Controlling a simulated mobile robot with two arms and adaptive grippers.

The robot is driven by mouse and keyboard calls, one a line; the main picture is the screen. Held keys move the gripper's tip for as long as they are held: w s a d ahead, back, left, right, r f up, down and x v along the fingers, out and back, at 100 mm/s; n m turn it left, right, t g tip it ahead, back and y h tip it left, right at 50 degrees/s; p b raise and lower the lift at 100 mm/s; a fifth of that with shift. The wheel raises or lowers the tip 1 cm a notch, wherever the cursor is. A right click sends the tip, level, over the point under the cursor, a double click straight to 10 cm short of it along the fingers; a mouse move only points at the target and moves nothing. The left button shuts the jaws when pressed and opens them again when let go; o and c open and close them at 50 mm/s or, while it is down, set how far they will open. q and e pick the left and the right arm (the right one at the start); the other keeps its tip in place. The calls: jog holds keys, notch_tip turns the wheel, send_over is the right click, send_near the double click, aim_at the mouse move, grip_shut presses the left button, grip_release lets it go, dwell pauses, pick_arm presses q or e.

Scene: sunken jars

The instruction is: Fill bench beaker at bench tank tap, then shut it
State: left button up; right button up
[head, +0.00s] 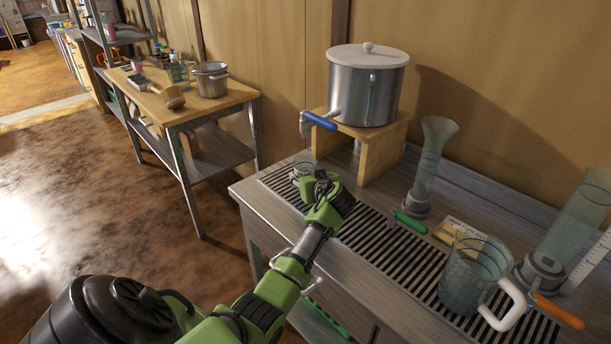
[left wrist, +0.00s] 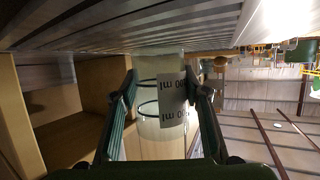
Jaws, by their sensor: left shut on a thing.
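The bench tank (head: 366,90) is a steel pot with a white lid on a wooden stand. Its tap (head: 320,121) has a blue handle and sticks out at the tank's lower left. My left gripper (head: 318,185) is shut on the clear bench beaker (head: 303,166), low in front of the stand and beneath the tap. In the left wrist view the beaker (left wrist: 160,130) sits between the two fingers, with dark rings and a white "ml" label. The gripper hides much of the beaker in the head view. I cannot tell whether it holds water. My right gripper is not in view.
A slotted drain grate (head: 385,240) runs along the bench top. A side table (head: 235,100) with a pot is at the back left.

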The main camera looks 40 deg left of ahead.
pick_arm(q)
jog(key=shift+f, duration=0.15)
dwell(0.3)
jog(key=o, duration=1.3)
jog(key=shift+d, duration=0.1)
jog(key=v, duration=1.2)
